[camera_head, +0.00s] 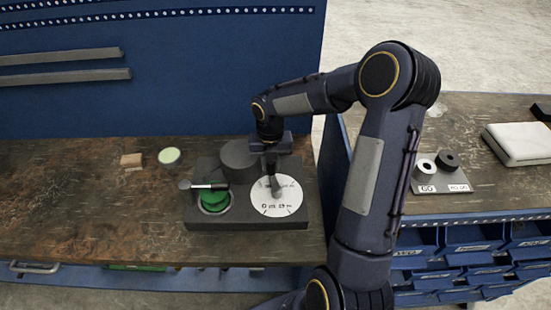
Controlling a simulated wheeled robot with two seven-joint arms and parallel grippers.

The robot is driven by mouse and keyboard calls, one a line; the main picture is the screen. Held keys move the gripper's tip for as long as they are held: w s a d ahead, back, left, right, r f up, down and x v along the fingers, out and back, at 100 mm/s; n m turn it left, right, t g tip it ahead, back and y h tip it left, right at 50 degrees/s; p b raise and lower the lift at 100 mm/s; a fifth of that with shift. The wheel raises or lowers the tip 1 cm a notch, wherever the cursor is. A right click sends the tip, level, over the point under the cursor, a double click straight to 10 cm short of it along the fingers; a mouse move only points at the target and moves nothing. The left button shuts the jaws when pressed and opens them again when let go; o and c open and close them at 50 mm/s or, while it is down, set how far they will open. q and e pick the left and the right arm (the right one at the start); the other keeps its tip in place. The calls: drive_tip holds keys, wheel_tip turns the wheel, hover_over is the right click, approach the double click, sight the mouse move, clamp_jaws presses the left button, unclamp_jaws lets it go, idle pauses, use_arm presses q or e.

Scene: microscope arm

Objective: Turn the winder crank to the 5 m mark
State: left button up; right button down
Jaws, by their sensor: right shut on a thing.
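The winder (245,222) is a dark block on the wooden bench. A white round dial (291,205) with small printed marks lies on its right part; the marks are too small to read surely. A grey crank (277,190) stands over the dial. My right gripper (270,168) points down over the dial and is shut on the crank's upper end, which its fingers partly hide. A green spool (214,201) sits at the left, with a dark and white lever (207,187) across it. My left gripper is out of view.
A dark cylinder (238,158) stands behind the spool. A wooden block (131,161) and a pale round tin (169,156) lie to the left. On the right bench are a plate with two rings (440,189) and a folded cloth (518,143). The bench's left front is clear.

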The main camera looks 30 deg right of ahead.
drive_tip(key=shift+a+n, duration=0.25)
drive_tip(key=shift+n, duration=0.15)
drive_tip(key=c, duration=1.2)
unclamp_jaws()
